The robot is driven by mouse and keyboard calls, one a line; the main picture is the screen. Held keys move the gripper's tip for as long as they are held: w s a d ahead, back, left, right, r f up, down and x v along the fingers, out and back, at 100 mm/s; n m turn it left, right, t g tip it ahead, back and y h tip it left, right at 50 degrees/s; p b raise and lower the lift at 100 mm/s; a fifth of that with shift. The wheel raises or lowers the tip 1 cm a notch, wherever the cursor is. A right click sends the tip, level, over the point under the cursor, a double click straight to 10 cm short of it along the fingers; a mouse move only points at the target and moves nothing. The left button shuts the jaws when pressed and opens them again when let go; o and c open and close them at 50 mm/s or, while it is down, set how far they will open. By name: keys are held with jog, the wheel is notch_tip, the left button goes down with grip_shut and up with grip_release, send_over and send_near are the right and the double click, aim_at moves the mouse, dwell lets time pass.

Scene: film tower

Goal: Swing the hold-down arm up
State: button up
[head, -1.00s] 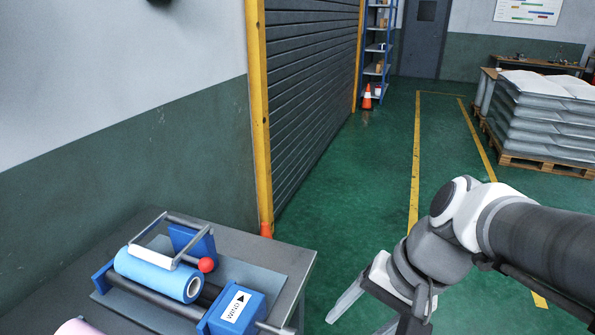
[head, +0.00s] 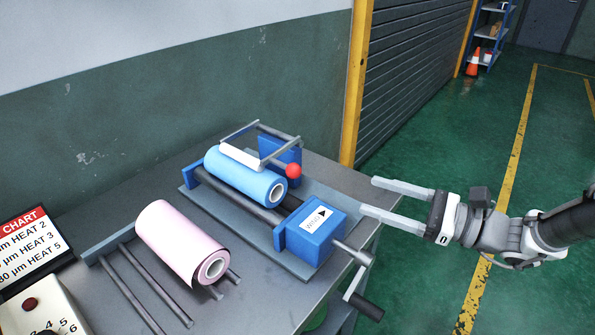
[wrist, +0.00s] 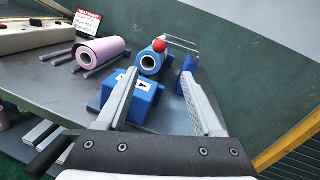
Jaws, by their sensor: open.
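The hold-down arm (head: 262,127) is a grey frame with a white roller (head: 241,156) and a red ball knob (head: 293,171). Its roller lies along the top of the blue film roll (head: 238,174) on the blue winder (head: 315,233). My gripper (head: 369,195) is open and empty. It is to the right of the winder, apart from the knob, with its fingers pointing left towards it. In the wrist view the open fingers (wrist: 160,80) frame the winder.
A pink film roll (head: 178,238) lies on a rack of rods at the table's front left. A crank handle (head: 362,298) sticks out from the winder's right side. A chart (head: 30,245) and a control box (head: 48,312) stand at the left. Floor right of the table is clear.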

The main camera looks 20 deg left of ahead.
aim_at(294, 170)
jog(key=a+b, duration=0.1)
jog(key=a, duration=0.4)
jog(key=w+a+b, duration=0.1)
jog(key=a, duration=0.5)
jog(key=a+b, duration=0.1)
jog(key=a, duration=0.5)
jog(key=shift+w, duration=0.2)
grip_shut()
dwell(0.7)
